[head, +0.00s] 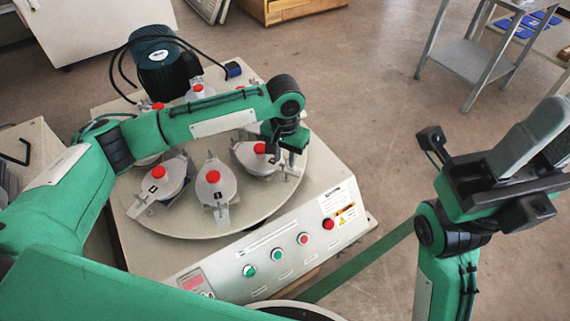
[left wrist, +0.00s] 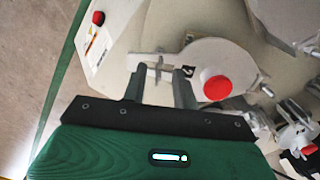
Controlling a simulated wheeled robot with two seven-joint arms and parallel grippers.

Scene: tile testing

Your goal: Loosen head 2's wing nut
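A round grey clamp head with a red knob (head: 259,148) sits on the right side of the turntable; its number is not readable here. My left gripper (head: 291,150) is over its outer edge. In the left wrist view the same head (left wrist: 222,58) shows its red knob and a metal bracket. A small wing nut (left wrist: 158,66) stands on the bracket, just beyond and between the fingertips. My left gripper (left wrist: 161,75) is open, its fingers apart on either side of the nut; contact cannot be told. My right gripper (head: 530,135) is raised at the right, away from the machine.
Several similar heads with red knobs, such as one at the front (head: 215,185), ring the turntable (head: 190,226). A control panel (head: 290,247) with buttons slopes in front. A dark motor (head: 160,65) stands behind. A metal side table (head: 468,60) is at the back right.

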